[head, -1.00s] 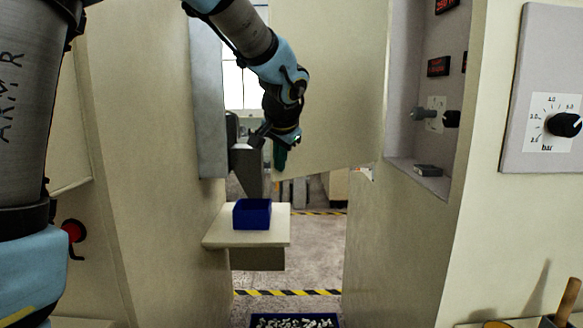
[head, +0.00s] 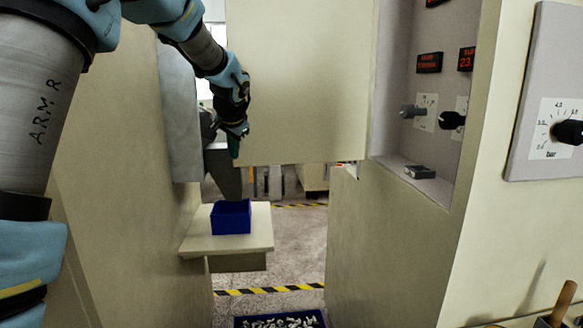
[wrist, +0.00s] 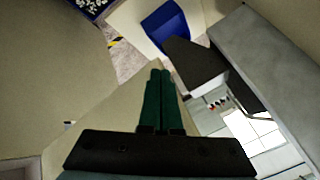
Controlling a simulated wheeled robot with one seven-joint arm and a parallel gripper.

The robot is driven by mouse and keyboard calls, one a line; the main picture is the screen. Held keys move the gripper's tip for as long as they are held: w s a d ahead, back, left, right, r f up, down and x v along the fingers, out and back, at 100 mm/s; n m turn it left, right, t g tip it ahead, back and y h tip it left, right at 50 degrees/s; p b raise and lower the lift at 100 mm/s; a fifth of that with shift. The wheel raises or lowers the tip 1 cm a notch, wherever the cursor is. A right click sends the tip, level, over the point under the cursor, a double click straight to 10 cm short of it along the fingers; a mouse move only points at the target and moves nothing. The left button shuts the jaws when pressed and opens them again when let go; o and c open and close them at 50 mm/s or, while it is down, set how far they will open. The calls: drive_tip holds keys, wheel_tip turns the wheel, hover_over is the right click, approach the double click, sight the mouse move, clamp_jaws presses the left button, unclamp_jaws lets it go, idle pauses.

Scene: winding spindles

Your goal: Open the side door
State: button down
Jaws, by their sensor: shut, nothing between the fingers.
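The side door appears to be the large cream panel (head: 300,85) in the middle of the head view. It stands out to the left from the cabinet with the control recess, across the passage. My gripper (head: 234,148) is at the door's lower left edge, fingers pointing down. In the wrist view its two green fingers (wrist: 160,90) are together and hold nothing. A cream surface (wrist: 95,125), probably the door, lies right beside and behind the fingers there. I cannot tell whether they touch it. No door handle is visible.
A blue bin (head: 231,217) sits on a cream shelf (head: 255,240) below my gripper. A grey panel (head: 178,115) and dark bracket (head: 222,172) are close on the left. A tray of metal parts (head: 280,321) is on the floor. Striped floor lies between the cabinets.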

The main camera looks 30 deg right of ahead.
drive_tip(key=w+d+m+h+p, duration=0.1)
drive_tip(key=w+d+p, duration=0.4)
drive_tip(key=w, duration=0.7)
drive_tip(key=shift+d+p, duration=0.15)
drive_tip(key=shift+p, duration=0.55)
drive_tip(key=shift+m, duration=0.3)
